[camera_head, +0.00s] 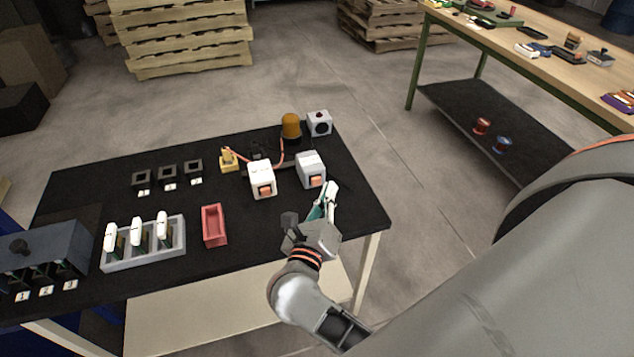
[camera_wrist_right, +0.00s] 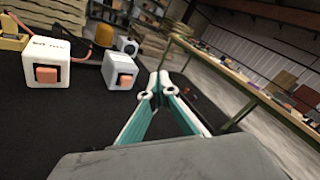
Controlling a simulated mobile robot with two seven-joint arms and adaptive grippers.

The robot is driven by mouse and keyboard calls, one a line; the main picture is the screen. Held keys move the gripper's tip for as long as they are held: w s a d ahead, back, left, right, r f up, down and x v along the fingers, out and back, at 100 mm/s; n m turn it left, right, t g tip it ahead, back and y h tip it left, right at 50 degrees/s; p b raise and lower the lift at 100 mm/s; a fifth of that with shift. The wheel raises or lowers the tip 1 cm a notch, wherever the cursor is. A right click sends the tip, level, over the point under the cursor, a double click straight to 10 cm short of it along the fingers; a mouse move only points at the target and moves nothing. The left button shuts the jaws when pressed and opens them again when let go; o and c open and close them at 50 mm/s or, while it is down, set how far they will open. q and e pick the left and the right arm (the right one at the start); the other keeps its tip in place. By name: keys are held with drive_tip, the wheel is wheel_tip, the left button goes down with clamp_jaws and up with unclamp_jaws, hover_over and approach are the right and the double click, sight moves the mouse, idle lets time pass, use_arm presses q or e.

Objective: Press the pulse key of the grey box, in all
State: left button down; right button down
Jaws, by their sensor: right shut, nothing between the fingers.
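The grey box (camera_head: 309,162) stands near the right end of the black table, with an orange key (camera_head: 317,184) on its near face. In the right wrist view the grey box (camera_wrist_right: 118,65) and its key (camera_wrist_right: 125,82) are left of the fingertips. My right gripper (camera_head: 331,187) is shut and empty, its teal and white fingers pointing away from me. The tips appear just right of the key in the head view; a gap shows in the wrist view (camera_wrist_right: 160,80). My left gripper is out of view.
A white box (camera_head: 262,174) with a similar orange key stands left of the grey box. Behind are an amber dome (camera_head: 291,124) and a small pale box with a dark round face (camera_head: 320,122). A red tray (camera_head: 214,226) and a grey rack (camera_head: 146,250) lie left.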

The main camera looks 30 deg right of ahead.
sight(316, 181)
drive_tip(key=s+f+m+g, duration=0.1)
drive_tip(key=f, duration=0.1)
drive_tip(key=f+m+g, duration=0.1)
drive_tip(key=f, duration=0.1)
drive_tip(key=s+f+m+g, duration=0.1)
drive_tip(key=f, duration=0.2)
drive_tip(key=shift+s+a+m+g+y, duration=0.2)
drive_tip(key=shift+s+m+g+y, duration=0.1)
drive_tip(key=shift+y, duration=0.1)
drive_tip(key=w, duration=0.2)
drive_tip(key=w+d+b, duration=0.1)
drive_tip(key=w, duration=0.1)
drive_tip(key=w+b, duration=0.1)
drive_tip(key=w, duration=0.1)
drive_tip(key=shift+w+d+f, duration=0.1)
drive_tip(key=shift+w+d, duration=0.15)
drive_tip(key=shift+w, duration=0.15)
drive_tip(key=shift+w+d+b, duration=0.15)
drive_tip(key=shift+w+b, duration=0.15)
drive_tip(key=shift+w, duration=0.6)
drive_tip(key=shift+w, duration=0.15)
drive_tip(key=shift+w+d, duration=0.1)
drive_tip(key=shift+w, duration=0.2)
